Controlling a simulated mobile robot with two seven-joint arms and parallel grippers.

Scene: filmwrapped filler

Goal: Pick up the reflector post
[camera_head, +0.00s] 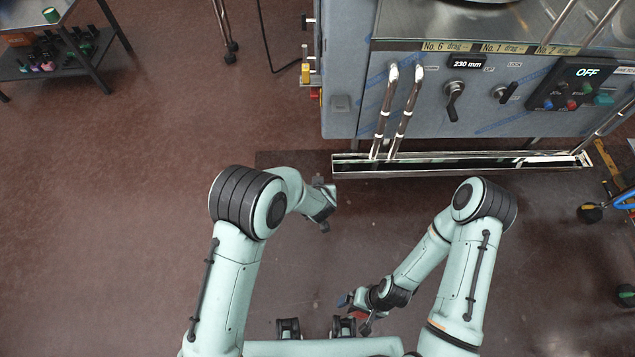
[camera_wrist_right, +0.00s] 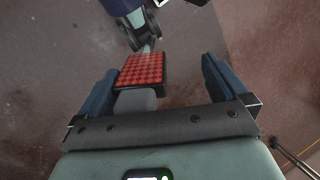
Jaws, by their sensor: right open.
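The reflector post shows in the right wrist view as a square red reflector face (camera_wrist_right: 141,70) with a dark rim and a short grey part below it. My right gripper (camera_wrist_right: 160,66) is open, with one blue finger on each side of the reflector. The reflector sits nearer the left finger, and I cannot tell whether it touches. In the head view, a small red patch (camera_head: 358,316) shows beside my right gripper (camera_head: 354,303), low in the middle. My left gripper (camera_head: 325,207) hangs over the floor near the machine; its jaws are too small to read.
A grey machine (camera_head: 350,60) with levers and a control panel stands at the top right. A long metal trough (camera_head: 460,168) runs along its foot. A dark table (camera_head: 75,45) with a loaded lower shelf stands at the top left. The brown floor on the left is clear.

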